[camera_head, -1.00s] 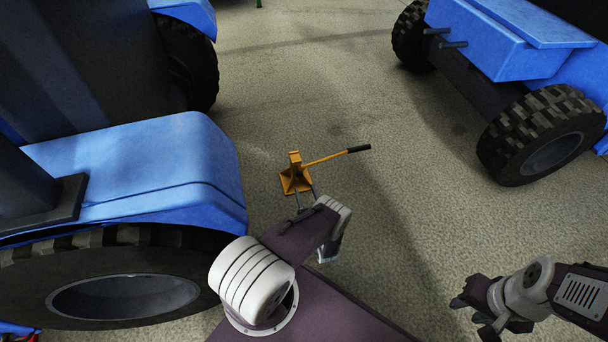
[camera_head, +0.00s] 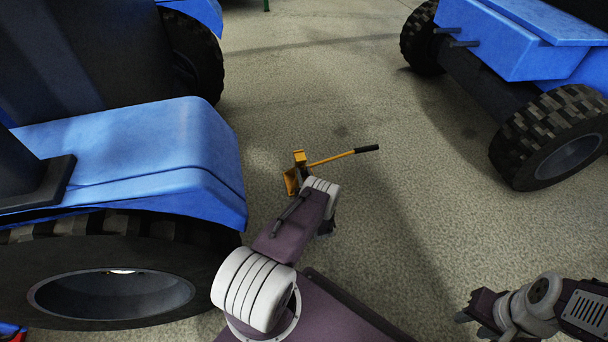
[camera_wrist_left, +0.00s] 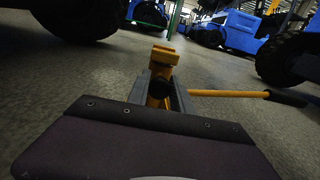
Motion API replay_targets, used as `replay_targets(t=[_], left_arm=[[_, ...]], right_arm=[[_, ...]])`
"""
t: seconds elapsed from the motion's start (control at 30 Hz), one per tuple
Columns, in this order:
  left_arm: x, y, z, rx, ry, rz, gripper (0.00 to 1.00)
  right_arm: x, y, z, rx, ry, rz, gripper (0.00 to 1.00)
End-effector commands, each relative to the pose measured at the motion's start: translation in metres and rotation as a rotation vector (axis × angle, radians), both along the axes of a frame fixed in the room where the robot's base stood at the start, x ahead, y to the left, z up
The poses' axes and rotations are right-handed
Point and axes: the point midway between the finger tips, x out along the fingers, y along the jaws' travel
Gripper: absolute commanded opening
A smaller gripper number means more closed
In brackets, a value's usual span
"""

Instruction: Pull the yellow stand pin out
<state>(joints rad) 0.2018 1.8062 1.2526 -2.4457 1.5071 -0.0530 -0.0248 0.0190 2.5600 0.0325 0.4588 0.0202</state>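The yellow stand (camera_head: 299,160) is on the floor ahead, with a plate-like base and an upright post. A thin yellow bar with a black grip (camera_head: 367,149) reaches out to its right; I take this as the stand pin (camera_head: 331,159). It also shows in the left wrist view (camera_wrist_left: 225,93). My left gripper (camera_wrist_left: 162,92) is at the stand, its grey fingers apart on either side of the yellow post (camera_wrist_left: 162,56). Whether they touch it cannot be told. In the head view my wrist hides the fingers and part of the base. My right gripper (camera_head: 474,322) is open and empty, low at the right.
A blue vehicle with a large tyre (camera_head: 120,290) stands close on the left. Another blue vehicle (camera_head: 510,40) with a treaded wheel (camera_head: 552,138) stands at the right.

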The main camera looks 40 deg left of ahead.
Motion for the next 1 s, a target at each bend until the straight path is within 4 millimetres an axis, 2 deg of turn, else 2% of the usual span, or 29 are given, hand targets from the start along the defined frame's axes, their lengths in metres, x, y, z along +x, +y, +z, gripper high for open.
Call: replay_targets(t=[0.07,1.0], left_arm=[[-0.0001,-0.0002,-0.0002,0.000,0.000,0.000,0.00],[-0.0003,-0.0002,-0.0006,-0.001,0.001,0.000,0.00]], right_arm=[[0.0000,0.0000,0.0000,0.000,0.000,0.000,0.36],[0.0000,0.0000,-0.0001,0.000,0.000,0.000,0.36]])
